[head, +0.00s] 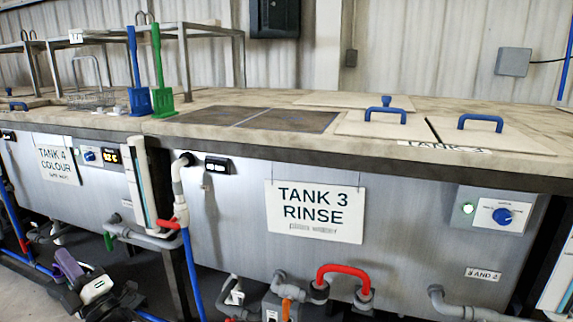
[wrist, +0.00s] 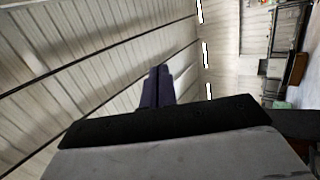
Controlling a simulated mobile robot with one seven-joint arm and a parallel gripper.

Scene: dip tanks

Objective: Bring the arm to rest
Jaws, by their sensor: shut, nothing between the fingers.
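My gripper (wrist: 158,86) shows in the wrist view as two dark purple fingers side by side, touching, with nothing between them. Beyond the fingers are only pale ribbed panels and beams; no object is near the fingertips. In the head view, part of my arm (head: 95,290), black, white and purple, is at the lower left, low in front of the tanks. It is folded and small there, and I cannot make out the fingertips in that view.
Tank 3 (head: 225,225), marked RINSE, fills the middle, with Tank 4 (head: 100,200) at left. Blue-handled lids (head: 385,124) lie on the worktop (head: 215,105). A blue paddle (head: 138,95) and green paddle (head: 160,95) stand upright. Pipes and a red hose (head: 343,268) run low along the front.

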